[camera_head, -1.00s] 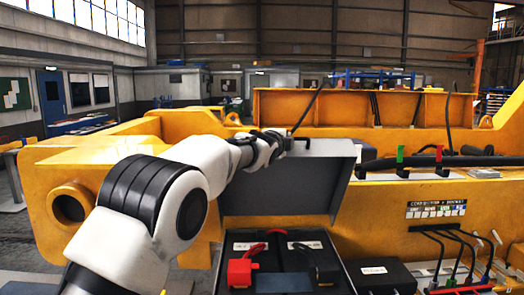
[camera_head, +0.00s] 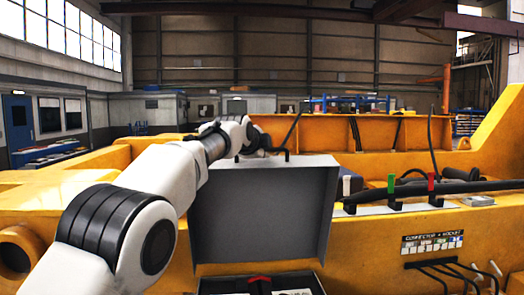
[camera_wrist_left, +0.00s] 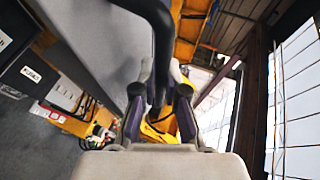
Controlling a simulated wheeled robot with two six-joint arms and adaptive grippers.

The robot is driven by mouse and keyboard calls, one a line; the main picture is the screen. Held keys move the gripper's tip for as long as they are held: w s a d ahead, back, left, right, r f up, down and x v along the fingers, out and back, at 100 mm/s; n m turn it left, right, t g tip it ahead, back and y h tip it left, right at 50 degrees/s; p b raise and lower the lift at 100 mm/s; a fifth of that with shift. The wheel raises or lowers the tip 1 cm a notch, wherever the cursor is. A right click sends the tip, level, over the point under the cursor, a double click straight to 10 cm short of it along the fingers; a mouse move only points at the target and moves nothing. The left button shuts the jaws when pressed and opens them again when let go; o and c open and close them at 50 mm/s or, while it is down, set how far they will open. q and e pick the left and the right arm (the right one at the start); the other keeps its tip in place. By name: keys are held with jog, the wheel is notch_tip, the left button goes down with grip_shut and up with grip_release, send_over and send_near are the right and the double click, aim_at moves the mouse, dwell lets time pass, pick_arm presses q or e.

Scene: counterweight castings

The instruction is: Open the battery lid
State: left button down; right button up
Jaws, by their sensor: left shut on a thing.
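The grey battery lid (camera_head: 265,210) stands raised at the back of the battery box, its inner face towards me in the head view. My left gripper (camera_head: 262,152) is at the lid's top edge. In the left wrist view its fingers (camera_wrist_left: 160,100) are shut on the dark lid handle (camera_wrist_left: 156,35), with the grey lid (camera_wrist_left: 98,45) beside it. The open box's dark inside shows only at the bottom of the head view, with a red part (camera_head: 260,279); the rest is cut off. My right gripper is not in view.
A yellow casting (camera_head: 400,265) surrounds the box. To the right are a connector panel (camera_head: 432,242) with black cables and a rack with green (camera_head: 391,184) and red (camera_head: 431,183) clips holding a thick dark cable. Open air lies above the lid.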

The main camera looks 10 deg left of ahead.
pick_arm(q)
jog(key=shift+f, duration=0.1)
jog(key=c, duration=1.2)
grip_release()
jog(key=shift+w, duration=0.1)
jog(key=shift+s+a, duration=0.1)
jog(key=shift+s, duration=0.2)
jog(key=v, duration=1.1)
